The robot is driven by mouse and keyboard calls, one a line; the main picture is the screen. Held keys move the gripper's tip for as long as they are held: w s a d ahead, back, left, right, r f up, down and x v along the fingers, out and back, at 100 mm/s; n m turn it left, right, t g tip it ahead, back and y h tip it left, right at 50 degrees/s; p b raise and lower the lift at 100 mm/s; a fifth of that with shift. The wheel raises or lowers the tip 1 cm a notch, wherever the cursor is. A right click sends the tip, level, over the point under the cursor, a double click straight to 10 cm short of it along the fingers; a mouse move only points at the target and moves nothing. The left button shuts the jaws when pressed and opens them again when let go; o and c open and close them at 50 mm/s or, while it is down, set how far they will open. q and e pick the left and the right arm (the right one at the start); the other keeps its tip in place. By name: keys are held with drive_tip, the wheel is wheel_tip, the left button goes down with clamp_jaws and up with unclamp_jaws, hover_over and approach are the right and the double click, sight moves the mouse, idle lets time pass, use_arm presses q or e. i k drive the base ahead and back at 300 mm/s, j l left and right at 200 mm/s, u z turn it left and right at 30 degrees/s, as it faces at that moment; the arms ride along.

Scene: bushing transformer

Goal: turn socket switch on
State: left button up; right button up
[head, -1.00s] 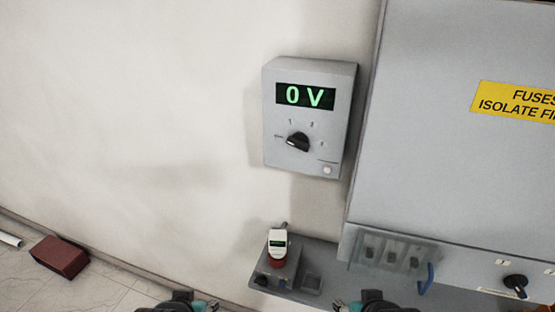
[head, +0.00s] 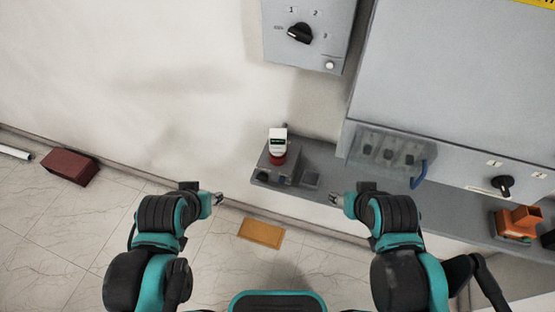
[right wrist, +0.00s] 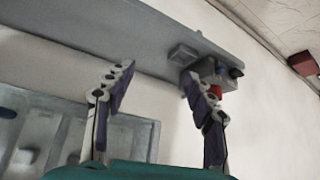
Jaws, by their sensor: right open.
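A grey socket box (head: 277,174) with a red socket and a white plug-like unit (head: 278,138) stands on a grey shelf (head: 333,165) against the wall. A small dark knob (head: 262,177) shows at its lower left. The box is also in the right wrist view (right wrist: 207,68), partly hidden behind a finger. My right gripper (head: 335,199) is open and empty, right of the box and in front of the shelf; its spread fingers show in the right wrist view (right wrist: 158,82). My left gripper (head: 219,199) is left of the box, apart from it; its jaw opening is too small to tell.
A grey wall unit with a rotary knob (head: 300,33) hangs above the shelf. A large grey cabinet (head: 450,90) with another black knob (head: 503,186) is at right. An orange device (head: 518,222) sits on the right of the shelf. A red brick (head: 70,166) lies on the floor.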

sight(262, 177)
drive_tip(key=k+l+u, duration=0.15)
drive_tip(key=u, duration=0.2)
drive_tip(key=k+l+u, duration=0.15)
drive_tip(key=u, duration=0.25)
drive_tip(key=k+l+u, duration=0.2)
drive_tip(key=u, duration=0.15)
